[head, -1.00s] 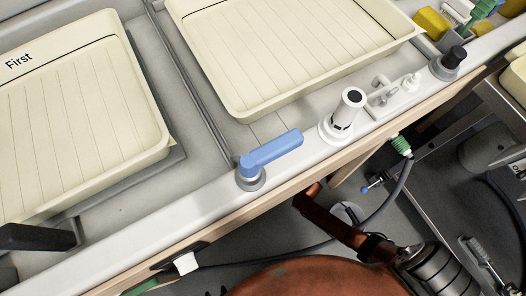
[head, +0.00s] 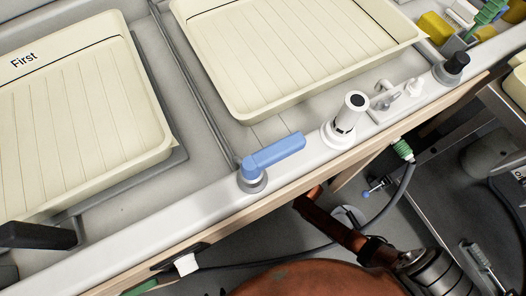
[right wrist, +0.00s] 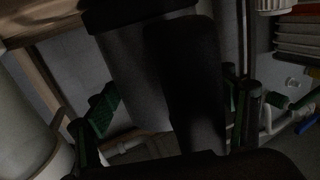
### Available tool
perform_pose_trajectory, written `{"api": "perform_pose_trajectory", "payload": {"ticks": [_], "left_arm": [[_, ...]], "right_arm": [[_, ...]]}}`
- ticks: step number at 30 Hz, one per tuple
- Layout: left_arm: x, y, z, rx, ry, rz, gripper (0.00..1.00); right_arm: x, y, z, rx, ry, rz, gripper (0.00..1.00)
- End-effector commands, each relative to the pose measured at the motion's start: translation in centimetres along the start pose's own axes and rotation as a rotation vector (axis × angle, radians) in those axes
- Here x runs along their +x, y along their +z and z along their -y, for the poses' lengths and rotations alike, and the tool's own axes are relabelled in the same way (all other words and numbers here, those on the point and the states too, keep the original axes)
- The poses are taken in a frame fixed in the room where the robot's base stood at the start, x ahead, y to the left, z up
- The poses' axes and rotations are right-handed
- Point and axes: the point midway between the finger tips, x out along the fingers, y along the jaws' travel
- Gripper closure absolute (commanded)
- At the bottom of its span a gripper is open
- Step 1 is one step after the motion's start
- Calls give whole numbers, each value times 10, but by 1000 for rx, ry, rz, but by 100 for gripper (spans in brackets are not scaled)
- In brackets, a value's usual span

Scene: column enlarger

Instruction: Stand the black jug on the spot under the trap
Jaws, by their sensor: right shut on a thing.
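In the dark right wrist view my right gripper (right wrist: 172,105), with green-padded fingers on either side, is shut on the black jug (right wrist: 185,75). The jug's dark upright part fills the middle of that view, and my palm covers its bottom. A grey surface behind it, under a dark rim, may be the jug's body; the picture is too dim to tell. In the head view the right gripper and jug are hidden below the sink's front edge. I cannot make out the trap or the spot in either view. My left gripper is not clearly seen.
The white sink edge (head: 205,205) carries a blue lever (head: 275,152) and a white fitting (head: 347,117). A cream tray (head: 85,120) marked "First" lies in the sink. A dark hose (head: 385,205) hangs below the edge. A white rounded body (right wrist: 22,115) stands left in the wrist view.

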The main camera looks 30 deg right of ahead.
Motion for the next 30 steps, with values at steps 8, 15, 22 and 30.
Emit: {"api": "perform_pose_trajectory", "payload": {"ticks": [8,15,22,30], "left_arm": [[-1,-1,0,-2,-2,-1,60],[0,0,0,-1,-1,0,60],[0,0,0,0,-1,0,60],[0,0,0,0,0,0,60]], "right_arm": [[0,-1,0,0,0,-2,68],[0,1,0,0,0,-2,23],[0,1,0,0,0,-1,7],[0,1,0,0,0,0,3]]}}
